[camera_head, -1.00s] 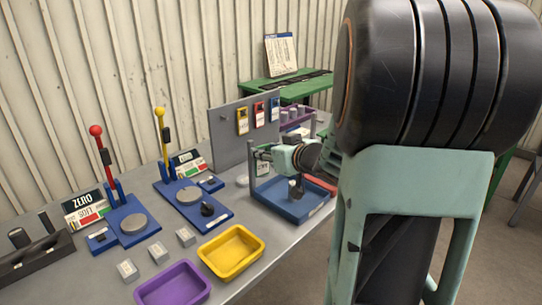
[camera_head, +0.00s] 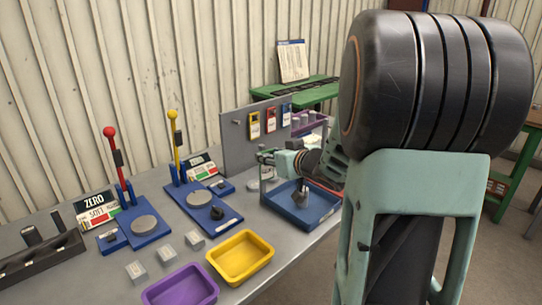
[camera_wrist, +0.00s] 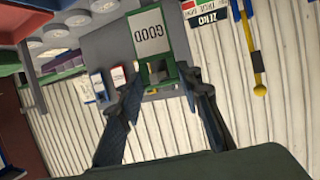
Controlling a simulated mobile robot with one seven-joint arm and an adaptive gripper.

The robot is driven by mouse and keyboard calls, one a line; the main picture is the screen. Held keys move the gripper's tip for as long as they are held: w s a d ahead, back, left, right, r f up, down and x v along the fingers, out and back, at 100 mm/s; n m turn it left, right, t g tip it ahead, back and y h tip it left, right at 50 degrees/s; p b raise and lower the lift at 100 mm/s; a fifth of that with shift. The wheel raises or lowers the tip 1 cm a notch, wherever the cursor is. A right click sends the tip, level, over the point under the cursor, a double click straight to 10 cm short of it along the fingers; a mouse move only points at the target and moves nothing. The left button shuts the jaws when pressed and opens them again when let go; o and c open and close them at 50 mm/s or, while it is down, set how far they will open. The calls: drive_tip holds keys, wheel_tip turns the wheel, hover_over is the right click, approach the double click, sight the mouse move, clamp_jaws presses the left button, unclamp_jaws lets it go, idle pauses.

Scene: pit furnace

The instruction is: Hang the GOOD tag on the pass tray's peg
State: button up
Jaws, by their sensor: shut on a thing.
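My gripper (camera_head: 267,157) is shut on the GOOD tag, high over the left back side of a blue tray (camera_head: 322,221). In the wrist view the GOOD tag (camera_wrist: 148,34), white with a green frame, sits between my fingertips (camera_wrist: 160,80), its lettering upside down. In the head view the tag is small and partly hidden by my gripper. The blue tray has a thin upright post (camera_head: 262,189) at its left side and a dark lump (camera_head: 301,196) inside. The tray's label is too small to read, and I cannot tell whether the tag touches a peg.
A grey board (camera_head: 235,150) behind carries yellow (camera_head: 254,125), red (camera_head: 270,119) and blue (camera_head: 286,113) tags, and a bare peg (camera_head: 238,122). Blue scale bases with red and yellow levers stand at left. Yellow (camera_head: 240,258) and purple (camera_head: 181,290) trays lie in front.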

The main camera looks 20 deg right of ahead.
drive_tip(key=o, duration=1)
